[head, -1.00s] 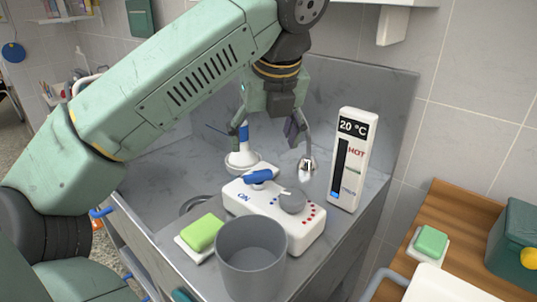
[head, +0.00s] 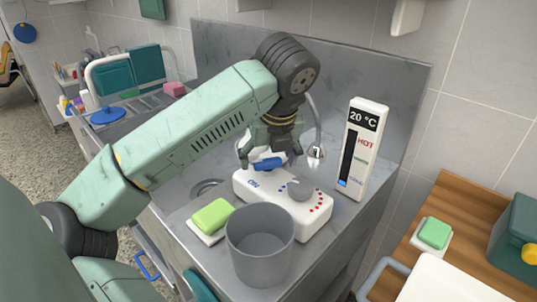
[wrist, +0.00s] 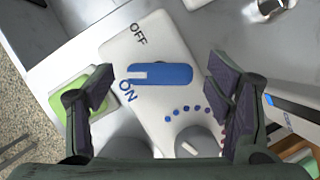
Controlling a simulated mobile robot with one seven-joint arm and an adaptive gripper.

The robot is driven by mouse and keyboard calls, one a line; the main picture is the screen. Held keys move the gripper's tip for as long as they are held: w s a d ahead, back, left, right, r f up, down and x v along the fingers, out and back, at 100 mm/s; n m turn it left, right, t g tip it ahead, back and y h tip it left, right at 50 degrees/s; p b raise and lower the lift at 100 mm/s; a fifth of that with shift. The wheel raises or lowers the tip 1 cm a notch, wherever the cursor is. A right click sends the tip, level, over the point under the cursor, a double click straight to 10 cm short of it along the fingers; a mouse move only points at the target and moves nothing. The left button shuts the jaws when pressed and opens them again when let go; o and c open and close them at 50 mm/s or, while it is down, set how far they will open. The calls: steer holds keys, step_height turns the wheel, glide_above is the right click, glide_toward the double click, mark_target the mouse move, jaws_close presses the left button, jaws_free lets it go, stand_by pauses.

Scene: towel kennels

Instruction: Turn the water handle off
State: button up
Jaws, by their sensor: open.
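The blue water handle (head: 269,164) sits on the white control box (head: 318,226). In the wrist view the handle (wrist: 172,74) lies crosswise, its white stripe at the left end between the words ON and OFF, nearer ON. My gripper (head: 266,150) is open and points down just above the handle. In the wrist view the fingers of my gripper (wrist: 160,78) stand apart on either side of the handle, with gaps to it. In the head view the gripper partly hides the handle and the back of the box.
A grey round dial (head: 299,190) with blue and red dots is beside the handle. A grey bucket (head: 260,250) stands in front of the box, a green soap (head: 213,215) to its left. A 20 °C display (head: 361,150) and a metal spout (head: 316,152) stand behind.

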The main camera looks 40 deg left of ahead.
steer(key=c, duration=1.2)
steer(key=shift+o, duration=0.2)
steer(key=shift+b, duration=0.35)
steer(key=shift+f+m+t+b, duration=0.2)
steer(key=shift+m+t+b, duration=0.1)
steer(key=shift+m+b, duration=0.7)
steer(key=shift+s+a+m+t+h+b, duration=0.1)
steer(key=shift+m+t+h+b, duration=0.4)
steer(key=shift+m+b, duration=0.7)
steer(key=m, duration=0.1)
steer(key=m+h+b, duration=0.1)
steer(key=m, duration=0.1)
steer(key=shift+r+m, duration=0.2)
steer(key=shift+m, duration=0.1)
steer(key=shift+a+m+h, duration=0.15)
steer(key=shift+m+h, duration=0.85)
steer(key=shift+m, duration=0.9)
